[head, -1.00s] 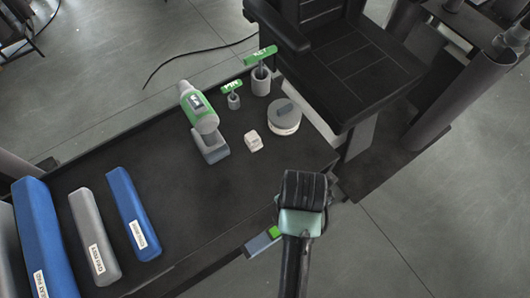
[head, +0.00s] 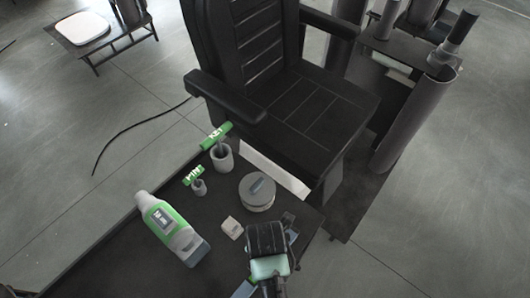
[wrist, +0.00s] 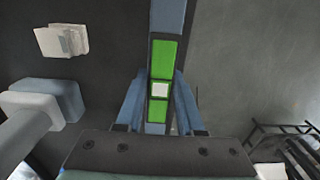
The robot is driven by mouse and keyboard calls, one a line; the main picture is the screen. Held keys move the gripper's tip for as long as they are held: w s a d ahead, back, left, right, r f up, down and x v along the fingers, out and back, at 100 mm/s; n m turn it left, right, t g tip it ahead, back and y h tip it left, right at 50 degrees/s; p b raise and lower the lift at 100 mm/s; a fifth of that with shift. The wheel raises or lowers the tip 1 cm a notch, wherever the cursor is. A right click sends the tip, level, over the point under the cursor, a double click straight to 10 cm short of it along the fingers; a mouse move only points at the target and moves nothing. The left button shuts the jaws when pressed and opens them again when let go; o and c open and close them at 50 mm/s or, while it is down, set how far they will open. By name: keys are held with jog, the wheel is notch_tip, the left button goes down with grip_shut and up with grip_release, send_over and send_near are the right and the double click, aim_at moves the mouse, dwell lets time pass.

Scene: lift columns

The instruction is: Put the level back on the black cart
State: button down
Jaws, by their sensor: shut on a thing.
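The level is a blue-grey bar with green windows and a pale centre; it shows in the wrist view (wrist: 161,58), between the two blue fingers of my gripper (wrist: 158,100). My gripper is shut on it. In the head view my gripper (head: 267,245) is over the front right end of the black cart (head: 125,258), and only small bits of the level (head: 243,290) show beside it. In the wrist view the level lies along the cart's edge, with dark cart top on its left. I cannot tell whether it touches the cart.
A black chair (head: 300,105) stands behind. Open floor lies right.

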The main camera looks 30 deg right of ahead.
jog(key=shift+f, duration=1.8)
jog(key=c, duration=0.5)
grip_release()
jog(key=shift+f, duration=0.15)
